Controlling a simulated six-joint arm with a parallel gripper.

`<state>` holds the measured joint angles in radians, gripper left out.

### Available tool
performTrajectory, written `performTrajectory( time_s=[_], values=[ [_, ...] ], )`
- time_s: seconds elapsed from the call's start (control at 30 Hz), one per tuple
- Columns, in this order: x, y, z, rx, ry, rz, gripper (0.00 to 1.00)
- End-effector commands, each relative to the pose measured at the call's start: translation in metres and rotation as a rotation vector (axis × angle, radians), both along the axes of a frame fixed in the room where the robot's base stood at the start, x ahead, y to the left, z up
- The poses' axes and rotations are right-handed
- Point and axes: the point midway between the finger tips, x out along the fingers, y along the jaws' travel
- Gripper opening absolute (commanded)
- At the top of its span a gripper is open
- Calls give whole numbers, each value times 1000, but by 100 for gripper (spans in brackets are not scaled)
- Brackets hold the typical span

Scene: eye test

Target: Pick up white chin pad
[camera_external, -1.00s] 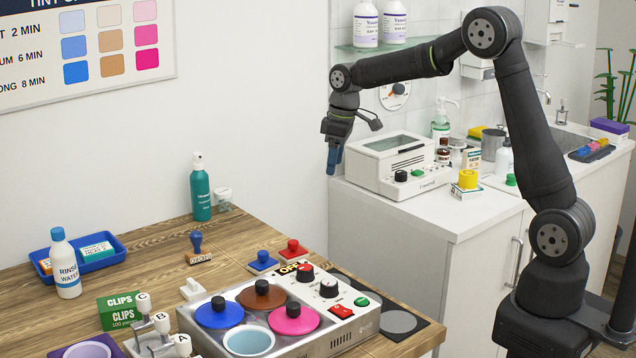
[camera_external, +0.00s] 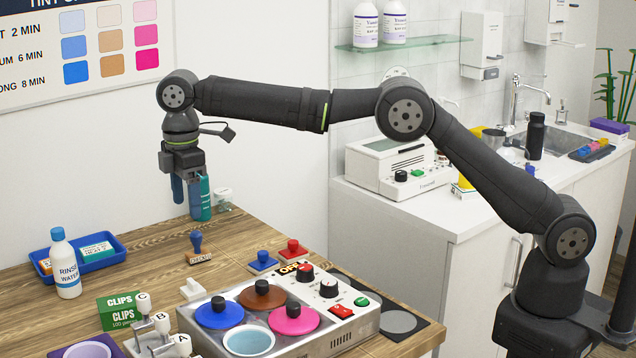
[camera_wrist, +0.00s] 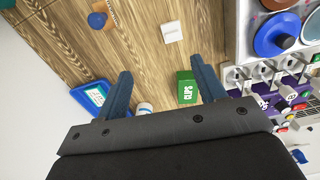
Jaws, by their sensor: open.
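A small white block that looks like the chin pad (camera_external: 193,289) lies on the wooden table, just left of the metal warmer. In the wrist view the white pad (camera_wrist: 172,33) is a pale square on the bare wood, beyond the fingertips. My gripper (camera_external: 186,203) is open and empty, with blue fingers pointing down, above the back of the table and in front of the teal spray bottle.
The warmer (camera_external: 330,333) with coloured lids stands right of the pad. A stamp (camera_external: 197,248) stands behind it. The green clips box (camera_external: 120,310), rinse bottle (camera_external: 66,265) and blue tray (camera_external: 98,262) are to the left. The teal bottle (camera_external: 206,200) is close behind my gripper.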

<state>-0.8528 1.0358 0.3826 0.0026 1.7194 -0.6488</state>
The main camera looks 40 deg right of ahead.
Motion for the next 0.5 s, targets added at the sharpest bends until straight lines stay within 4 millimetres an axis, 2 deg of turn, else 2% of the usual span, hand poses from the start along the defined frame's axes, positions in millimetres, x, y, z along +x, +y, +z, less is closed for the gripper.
performTrajectory(
  time_s=[0.03, 0.1, 0.23, 0.5],
  values=[
    [-7, 9, 0, -2, 0, 17, 64],
    [-12, 14, 0, -5, 0, 29, 64],
    [-14, 16, -12, -8, 2, 34, 64],
    [-15, 15, -70, -9, 3, 32, 64]
  ],
)
